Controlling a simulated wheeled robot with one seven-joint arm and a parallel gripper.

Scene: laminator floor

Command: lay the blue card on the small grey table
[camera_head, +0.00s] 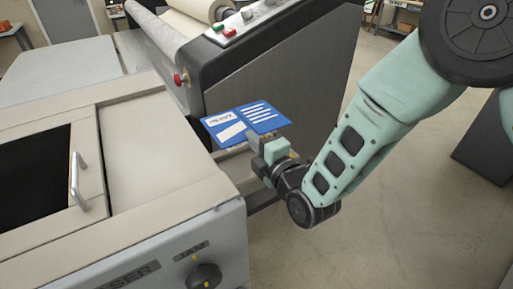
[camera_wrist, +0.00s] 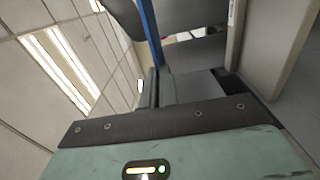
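The blue card (camera_head: 238,122), with white labels and lines, is at the middle of the head view, in front of the dark side of the laminator. My gripper (camera_head: 257,143) is at the card's near edge and looks shut on it. In the wrist view the card shows nearly edge-on as a blue strip (camera_wrist: 150,35) running down to the dark fingers of my gripper (camera_wrist: 158,88). A light grey flat top (camera_head: 62,68) stands at the upper left; I cannot tell for sure whether it is the small grey table.
A beige and grey machine (camera_head: 165,150) with a metal handle (camera_head: 78,180) and a dark knob (camera_head: 204,277) fills the lower left. The laminator (camera_head: 270,60), with rollers and a red knob (camera_head: 181,79), stands behind the card. The floor (camera_head: 380,230) at the lower right is clear.

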